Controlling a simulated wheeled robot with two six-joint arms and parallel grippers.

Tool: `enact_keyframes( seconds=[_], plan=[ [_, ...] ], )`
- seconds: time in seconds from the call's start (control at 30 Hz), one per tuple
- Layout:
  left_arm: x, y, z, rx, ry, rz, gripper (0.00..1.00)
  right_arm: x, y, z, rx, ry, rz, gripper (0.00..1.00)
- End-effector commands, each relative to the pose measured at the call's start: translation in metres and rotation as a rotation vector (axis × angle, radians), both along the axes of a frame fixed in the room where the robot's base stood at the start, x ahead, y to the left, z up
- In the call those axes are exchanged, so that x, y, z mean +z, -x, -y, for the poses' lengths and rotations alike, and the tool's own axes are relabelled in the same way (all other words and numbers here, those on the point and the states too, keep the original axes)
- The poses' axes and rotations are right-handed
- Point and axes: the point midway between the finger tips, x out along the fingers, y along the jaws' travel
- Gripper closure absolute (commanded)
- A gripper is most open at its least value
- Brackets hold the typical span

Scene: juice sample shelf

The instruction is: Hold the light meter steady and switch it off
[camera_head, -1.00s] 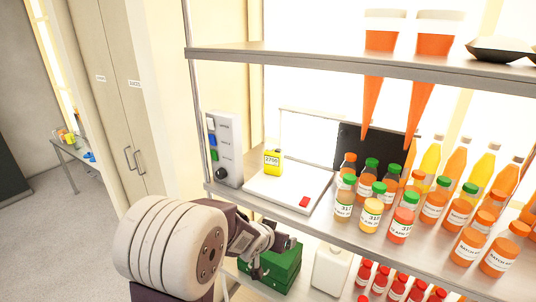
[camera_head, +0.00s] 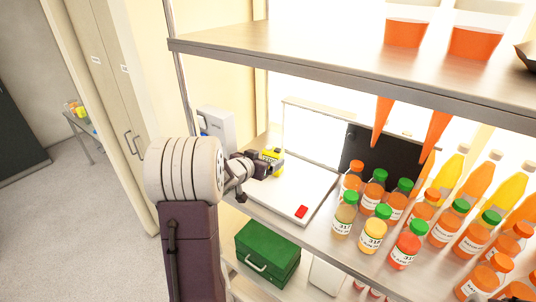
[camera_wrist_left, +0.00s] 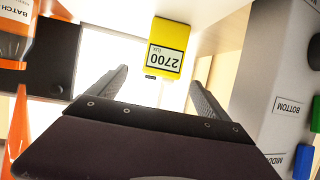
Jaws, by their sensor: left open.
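The light meter (camera_head: 272,157) is a small yellow device at the back left of the white light panel (camera_head: 285,190). In the left wrist view the meter (camera_wrist_left: 168,48) appears upside down, its white display reading 2700 lux. My left gripper (camera_wrist_left: 158,80) is open, its two dark fingers pointing at the meter with a gap between them. The meter shows beyond the fingertips, and I see no contact. In the head view my left gripper (camera_head: 252,167) is just left of the meter and partly hides it.
A grey control box (camera_head: 217,126) with coloured buttons stands left of the meter. A red button (camera_head: 301,212) is on the panel's front corner. Juice bottles (camera_head: 372,234) crowd the shelf to the right, before a black board (camera_head: 378,160). An upper shelf (camera_head: 330,62) hangs above.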

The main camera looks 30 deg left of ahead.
Motion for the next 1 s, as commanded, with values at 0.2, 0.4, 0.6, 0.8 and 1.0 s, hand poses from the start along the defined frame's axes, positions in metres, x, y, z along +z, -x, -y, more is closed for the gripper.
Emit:
enact_keyframes(
  seconds=[0.2, 0.4, 0.6, 0.8, 1.0],
  plan=[
    [-0.016, -0.039, -0.002, -0.001, 0.002, -0.005, 0.11, 0.012, 0.000, 0.000, 0.000, 0.000, 0.000, 0.27],
    [-0.027, -0.068, -0.004, -0.001, 0.001, -0.003, 0.11, 0.022, 0.000, 0.000, 0.000, 0.000, 0.000, 0.27],
    [-0.033, -0.077, -0.006, 0.000, 0.000, -0.001, 0.11, 0.024, 0.000, 0.000, 0.000, 0.000, 0.000, 0.27],
    [-0.033, -0.077, -0.006, 0.000, 0.000, -0.001, 0.16, 0.023, 0.000, 0.000, 0.000, 0.000, 0.000, 0.27],
    [-0.033, -0.077, -0.006, 0.000, 0.000, -0.002, 0.72, 0.023, 0.000, 0.000, 0.000, 0.000, 0.000, 0.27]
  ],
)
